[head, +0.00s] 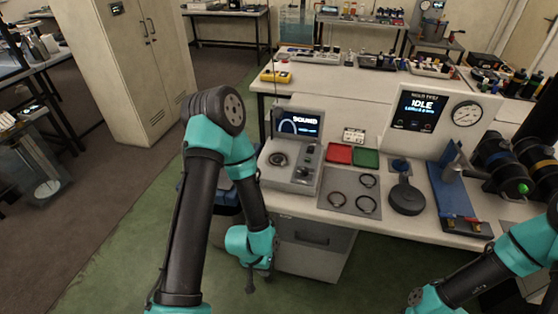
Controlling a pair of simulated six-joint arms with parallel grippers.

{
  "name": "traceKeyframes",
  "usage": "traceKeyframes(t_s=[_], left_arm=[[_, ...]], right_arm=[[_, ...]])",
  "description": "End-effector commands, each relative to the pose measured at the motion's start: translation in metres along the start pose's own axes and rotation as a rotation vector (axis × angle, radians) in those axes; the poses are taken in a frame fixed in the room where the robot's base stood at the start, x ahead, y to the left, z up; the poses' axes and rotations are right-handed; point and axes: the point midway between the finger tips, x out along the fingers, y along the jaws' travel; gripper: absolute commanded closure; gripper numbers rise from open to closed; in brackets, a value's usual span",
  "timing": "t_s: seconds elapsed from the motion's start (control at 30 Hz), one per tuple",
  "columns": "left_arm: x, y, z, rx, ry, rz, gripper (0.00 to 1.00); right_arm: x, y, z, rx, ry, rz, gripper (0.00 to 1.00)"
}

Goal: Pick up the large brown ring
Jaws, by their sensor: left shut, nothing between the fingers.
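Three dark rings lie flat on a grey mat (351,191) on the workbench: the left ring (337,207), the upper right ring (368,187) and the lower right ring (367,212). The upper right one looks smallest. At this size I cannot tell which ring is brown. Another dark round piece (278,159) sits on the grey device with the small screen. My left gripper (260,283) hangs low in front of the bench, left of the drawer unit, shut and empty, apart from the rings. My right arm shows at lower right; its gripper is out of view.
A red tray (339,153) and a green tray (366,158) lie behind the mat. A dark round-based tool (406,198) and a blue stand (454,199) stand to its right. The IDLE display (413,112) and gauge rise behind. Open floor lies left of the bench.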

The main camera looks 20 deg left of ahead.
Motion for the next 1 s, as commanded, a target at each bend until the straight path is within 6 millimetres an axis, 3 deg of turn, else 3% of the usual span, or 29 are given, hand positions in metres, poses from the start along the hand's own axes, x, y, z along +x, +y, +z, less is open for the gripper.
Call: traceKeyframes(t_s=[0.17, 1.0], left_arm=[[0.0000, 0.0000, 0.0000, 0.000, 0.000, 0.000, 1.00], [0.0000, 0.0000, 0.0000, 0.000, 0.000, 0.000, 0.20]], right_arm=[[0.0000, 0.0000, 0.0000, 0.000, 0.000, 0.000, 0.57], [0.0000, 0.0000, 0.0000, 0.000, 0.000, 0.000, 0.57]])
